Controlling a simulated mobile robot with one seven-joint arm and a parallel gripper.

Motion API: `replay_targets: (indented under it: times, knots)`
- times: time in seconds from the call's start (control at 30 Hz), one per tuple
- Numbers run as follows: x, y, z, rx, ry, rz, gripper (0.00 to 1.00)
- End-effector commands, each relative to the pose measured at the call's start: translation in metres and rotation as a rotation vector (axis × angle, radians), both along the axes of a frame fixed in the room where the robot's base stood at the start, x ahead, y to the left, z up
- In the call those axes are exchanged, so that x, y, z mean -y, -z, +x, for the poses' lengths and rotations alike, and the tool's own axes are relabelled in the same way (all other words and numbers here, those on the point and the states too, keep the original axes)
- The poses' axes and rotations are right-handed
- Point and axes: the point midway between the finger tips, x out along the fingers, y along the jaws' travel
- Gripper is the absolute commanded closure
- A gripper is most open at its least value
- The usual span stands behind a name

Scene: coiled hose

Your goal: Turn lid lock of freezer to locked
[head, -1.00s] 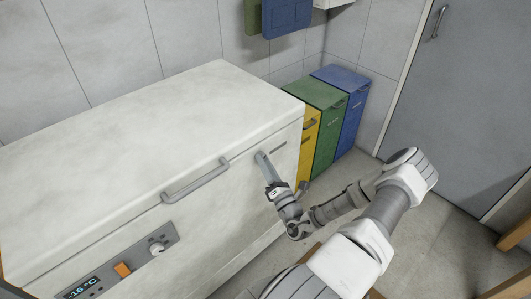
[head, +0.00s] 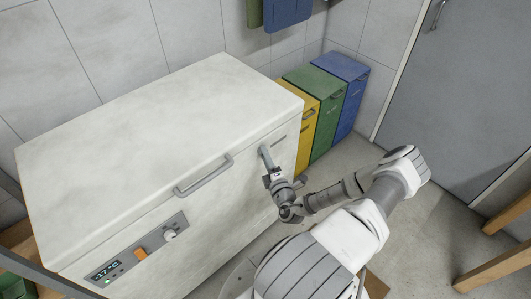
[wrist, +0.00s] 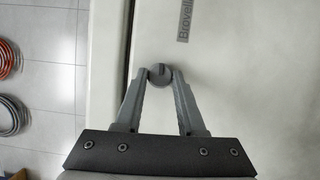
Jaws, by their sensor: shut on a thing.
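The white chest freezer (head: 190,215) stands at the left, its lid (head: 160,120) closed. My gripper (head: 264,156) is at the right end of its front, just below the lid. In the wrist view, my gripper (wrist: 159,77) is shut on the lid lock (wrist: 159,75), a small round grey knob with a short dark mark near its top. One fingertip presses on each side of it. In the head view the lock is hidden by the gripper. Whether the lock stands at locked cannot be read.
The freezer front carries a lid handle (head: 204,176) and a control panel with an orange switch (head: 140,253) and a knob (head: 170,234). Yellow, green (head: 318,90) and blue bins stand beyond the freezer. Coiled hoses (wrist: 10,112) lie at the left in the wrist view.

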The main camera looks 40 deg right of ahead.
Motion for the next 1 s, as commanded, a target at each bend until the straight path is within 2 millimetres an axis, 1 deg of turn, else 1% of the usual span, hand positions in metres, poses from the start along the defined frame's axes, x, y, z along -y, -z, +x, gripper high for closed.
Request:
replay_targets:
  times: [0.23,0.67,0.7,0.83,1.0]
  knots:
    - [-0.0007,-0.0003,-0.0002,-0.005,-0.001,0.051,1.00]
    - [-0.0007,0.0002,-0.0001,-0.006,-0.001,0.058,1.00]
    - [-0.0007,0.0002,-0.0001,-0.006,-0.001,0.058,0.54]
    - [-0.0004,0.0000,-0.0001,-0.005,-0.001,0.056,0.31]
    - [-0.0002,-0.0003,0.0001,-0.005,-0.001,0.055,0.31]
